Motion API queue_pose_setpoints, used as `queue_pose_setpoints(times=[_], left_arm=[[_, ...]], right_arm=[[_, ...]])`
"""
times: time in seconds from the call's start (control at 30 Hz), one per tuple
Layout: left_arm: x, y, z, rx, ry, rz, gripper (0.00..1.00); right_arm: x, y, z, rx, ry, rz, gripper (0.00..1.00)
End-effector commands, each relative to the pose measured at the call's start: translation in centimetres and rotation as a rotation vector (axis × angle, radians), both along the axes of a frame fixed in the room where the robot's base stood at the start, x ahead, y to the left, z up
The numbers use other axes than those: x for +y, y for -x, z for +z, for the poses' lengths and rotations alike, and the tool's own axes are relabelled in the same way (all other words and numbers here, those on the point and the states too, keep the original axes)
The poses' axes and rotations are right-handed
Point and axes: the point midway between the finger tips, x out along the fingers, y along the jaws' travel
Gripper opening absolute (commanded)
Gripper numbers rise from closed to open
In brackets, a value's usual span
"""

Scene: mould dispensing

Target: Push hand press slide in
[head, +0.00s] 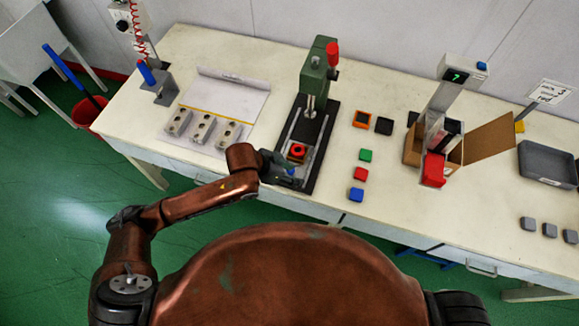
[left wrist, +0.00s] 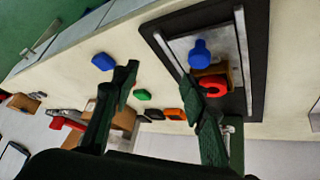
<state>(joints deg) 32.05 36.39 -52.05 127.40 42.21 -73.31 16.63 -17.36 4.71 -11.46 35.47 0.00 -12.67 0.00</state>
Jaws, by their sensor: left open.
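The hand press (head: 314,75) is green with a red handle and stands on a black base plate (head: 325,140). Its slide lies between pale rails at the front of the base, away from the ram. The slide carries an orange-brown block with a red ring (head: 298,150) on top; the ring also shows in the left wrist view (left wrist: 213,87). A blue knob (left wrist: 200,52) is at the slide's front end. My left gripper (head: 283,168) is at the front left of the slide. In the left wrist view its open, empty fingers (left wrist: 160,72) are beside the knob. My right gripper is out of view.
Green (head: 365,155), red (head: 361,174) and blue (head: 356,194) pieces lie right of the press. Orange (head: 362,118) and black (head: 384,125) squares lie behind them. Grey moulds (head: 203,127) stand on the left. A dispenser with a display (head: 455,76) is farther right.

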Motion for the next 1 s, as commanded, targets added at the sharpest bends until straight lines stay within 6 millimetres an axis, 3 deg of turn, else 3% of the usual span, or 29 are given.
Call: queue_pose_setpoints(times=[0.3, 0.5, 1.0], left_arm=[[2.7, -3.0, 1.4, 0.036, -0.181, -0.064, 0.4], [3.7, -3.8, 1.5, 0.052, -0.216, -0.051, 0.4], [1.5, -4.9, -4.7, 0.054, -0.218, -0.051, 0.4]], right_arm=[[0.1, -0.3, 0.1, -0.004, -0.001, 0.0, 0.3], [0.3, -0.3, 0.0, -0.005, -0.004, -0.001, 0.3], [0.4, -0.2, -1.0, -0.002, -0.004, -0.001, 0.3]])
